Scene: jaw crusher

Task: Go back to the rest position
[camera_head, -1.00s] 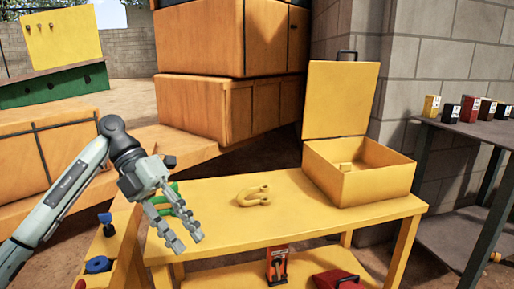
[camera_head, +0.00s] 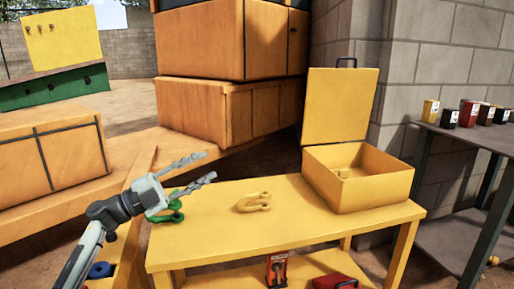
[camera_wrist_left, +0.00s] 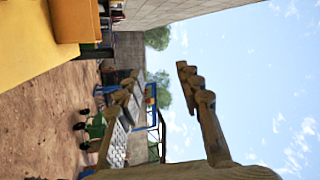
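My left gripper (camera_head: 207,167) is above the left end of the yellow table (camera_head: 215,235) in the head view, its fingers pointing right. They are apart with nothing between them. The fingers also show in the left wrist view (camera_wrist_left: 157,82), against sky and ground. A green shackle (camera_head: 176,206) lies on the table's left end, below the gripper and partly hidden by it. A yellow shackle (camera_head: 253,203) lies on the table to the right of the gripper, clear of it. My right gripper is not in view.
An open yellow box (camera_head: 365,192) stands on the table's right end, lid raised. A red jack (camera_head: 277,268) and a red object (camera_head: 335,282) are on the lower shelf. A dark side table (camera_head: 470,145) with small boxes stands right. Orange cabinets (camera_head: 230,45) stand behind.

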